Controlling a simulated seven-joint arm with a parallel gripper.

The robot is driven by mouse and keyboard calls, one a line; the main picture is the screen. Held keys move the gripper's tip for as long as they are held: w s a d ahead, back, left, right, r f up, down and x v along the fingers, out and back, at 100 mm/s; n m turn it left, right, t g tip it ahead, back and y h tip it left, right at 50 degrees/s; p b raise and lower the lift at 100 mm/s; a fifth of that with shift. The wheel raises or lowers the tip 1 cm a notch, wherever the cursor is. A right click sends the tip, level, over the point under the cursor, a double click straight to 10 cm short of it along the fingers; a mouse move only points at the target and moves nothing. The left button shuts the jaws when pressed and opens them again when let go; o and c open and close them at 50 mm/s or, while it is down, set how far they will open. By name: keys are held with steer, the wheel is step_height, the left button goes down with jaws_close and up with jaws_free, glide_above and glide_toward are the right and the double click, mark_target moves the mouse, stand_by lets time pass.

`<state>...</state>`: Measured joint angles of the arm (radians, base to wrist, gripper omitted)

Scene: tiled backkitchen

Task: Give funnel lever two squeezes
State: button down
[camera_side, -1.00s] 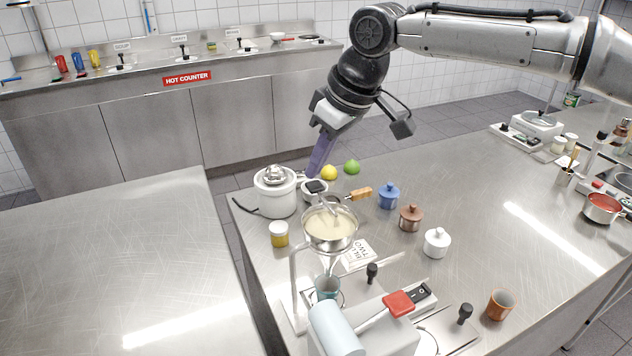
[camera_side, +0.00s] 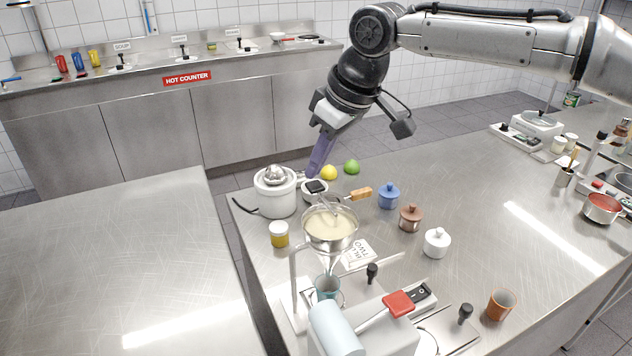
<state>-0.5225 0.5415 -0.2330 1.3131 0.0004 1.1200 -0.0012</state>
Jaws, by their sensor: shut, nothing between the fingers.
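The funnel (camera_side: 330,232) is a metal cone full of pale batter, held upright in a white stand (camera_side: 297,290) on the near counter. A teal cup (camera_side: 327,286) is under its spout. A thin metal arm runs up from the funnel's back rim towards a small black-topped piece (camera_side: 316,187); I cannot tell for sure whether this is the lever. A wooden handle (camera_side: 361,194) sticks out behind the funnel to the right. My gripper (camera_side: 311,173) has purple fingers, pointing down just behind the black-topped piece. It is shut and empty; whether it touches anything is unclear.
A white pot with a metal top (camera_side: 276,190) stands close left of my gripper. A yellow lemon (camera_side: 329,172) and a green lime (camera_side: 352,167) lie close right. A printed card (camera_side: 357,253) lies behind the stand.

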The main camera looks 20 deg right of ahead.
mark_target(317, 186)
steer(key=shift+f, duration=0.8)
stand_by(0.4)
steer(key=shift+f, duration=0.6)
steer(key=shift+r, duration=2.35)
steer(key=shift+r, duration=0.1)
step_height(317, 186, up, 4)
steer(key=shift+f, duration=3.05)
steer(key=shift+f, duration=0.15)
